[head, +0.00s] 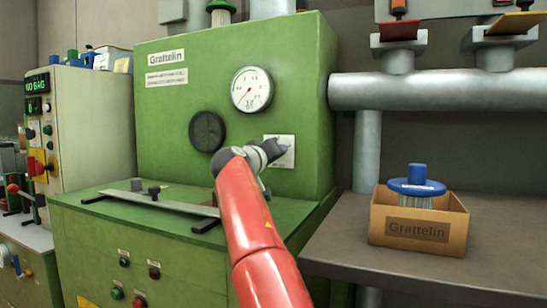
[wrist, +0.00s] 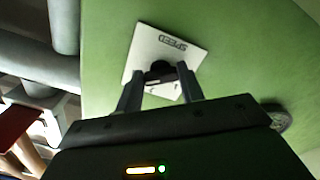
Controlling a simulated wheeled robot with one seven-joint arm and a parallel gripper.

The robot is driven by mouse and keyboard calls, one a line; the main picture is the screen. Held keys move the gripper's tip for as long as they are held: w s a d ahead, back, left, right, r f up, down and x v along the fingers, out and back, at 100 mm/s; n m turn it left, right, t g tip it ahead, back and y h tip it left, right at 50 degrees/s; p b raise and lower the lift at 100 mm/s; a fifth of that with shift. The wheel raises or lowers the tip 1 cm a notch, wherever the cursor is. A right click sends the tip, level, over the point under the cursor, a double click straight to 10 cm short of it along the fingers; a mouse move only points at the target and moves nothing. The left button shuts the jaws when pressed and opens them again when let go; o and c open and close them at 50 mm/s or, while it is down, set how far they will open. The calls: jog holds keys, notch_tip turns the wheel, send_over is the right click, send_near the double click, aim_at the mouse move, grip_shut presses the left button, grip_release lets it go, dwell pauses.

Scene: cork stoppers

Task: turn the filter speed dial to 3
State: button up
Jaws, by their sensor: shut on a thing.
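The filter speed dial is a small black knob (wrist: 159,69) on a white square plate marked SPEED (wrist: 146,43). The plate (head: 284,163) also shows on the front of the green Grattelin machine (head: 165,115) in the head view, right of the round black cap. My gripper (wrist: 160,78) is shut on the knob, one finger on each side. In the head view my red arm reaches up to the plate, and my gripper (head: 277,150) covers the knob. Which number the dial points to cannot be read.
A pressure gauge (head: 252,90) sits above the plate, and a round black cap (head: 207,131) is to its left. A metal bar (head: 150,199) lies on the ledge below. A cardboard box (head: 417,228) with a blue-topped filter (head: 416,186) stands on the right bench.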

jog(key=shift+f+m, duration=0.2)
jog(key=shift+m, duration=0.4)
jog(key=o, duration=1)
jog(key=shift+r, duration=0.1)
jog(key=shift+s, duration=0.1)
jog(key=b+v, duration=0.4)
jog(key=v, duration=0.3)
jog(key=shift+s+a, duration=0.15)
jog(key=shift+s, duration=0.1)
jog(key=shift+s, duration=0.1)
